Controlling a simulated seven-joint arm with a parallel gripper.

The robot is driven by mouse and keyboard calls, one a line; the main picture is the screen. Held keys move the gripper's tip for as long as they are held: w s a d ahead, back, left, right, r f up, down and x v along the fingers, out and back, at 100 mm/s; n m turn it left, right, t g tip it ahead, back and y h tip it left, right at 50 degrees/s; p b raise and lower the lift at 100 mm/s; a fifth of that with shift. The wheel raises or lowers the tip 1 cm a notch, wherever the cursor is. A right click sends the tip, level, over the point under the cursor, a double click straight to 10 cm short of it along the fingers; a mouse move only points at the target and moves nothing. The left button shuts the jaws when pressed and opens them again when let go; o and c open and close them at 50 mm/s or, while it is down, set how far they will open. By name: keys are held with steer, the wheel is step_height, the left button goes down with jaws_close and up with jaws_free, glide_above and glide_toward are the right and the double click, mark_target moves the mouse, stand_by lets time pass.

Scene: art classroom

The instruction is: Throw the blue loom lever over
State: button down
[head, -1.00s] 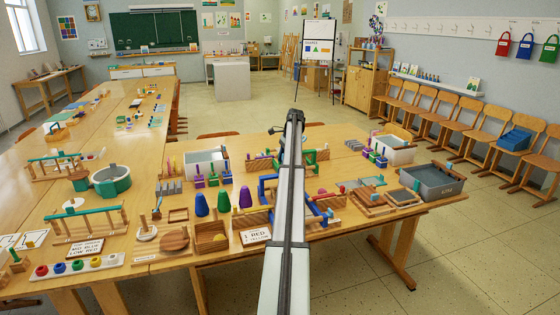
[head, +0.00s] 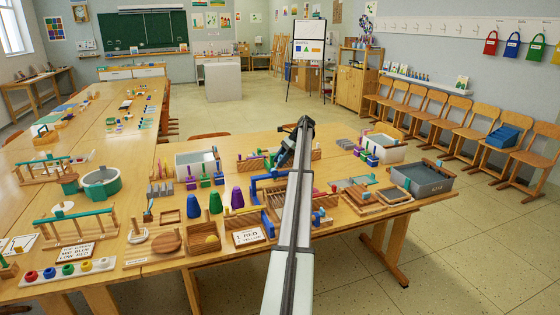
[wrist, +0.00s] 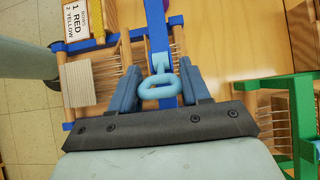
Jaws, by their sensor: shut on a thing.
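The blue loom (head: 268,204) stands on the near table, partly hidden behind my arm in the head view. In the wrist view its blue frame (wrist: 84,45), wooden bars and pale threads show below my gripper. A long blue bar (wrist: 157,30) runs up the picture, with a light blue ring-shaped handle (wrist: 160,92) at its lower end; this looks like the lever. My gripper (wrist: 160,80) has its two blue fingers on either side of the handle and is shut on it. In the head view my gripper (head: 284,158) is small and dark above the loom.
A "1 RED 2 YELLOW" card (head: 249,236) lies left of the loom; it also shows in the wrist view (wrist: 75,18). A green frame (wrist: 282,85) stands close on the right in the wrist view. Purple and green cones (head: 215,203), trays and a grey bin (head: 425,181) crowd the table.

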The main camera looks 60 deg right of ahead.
steer(key=c, duration=0.5)
jaws_free()
steer(key=shift+v, duration=3.75)
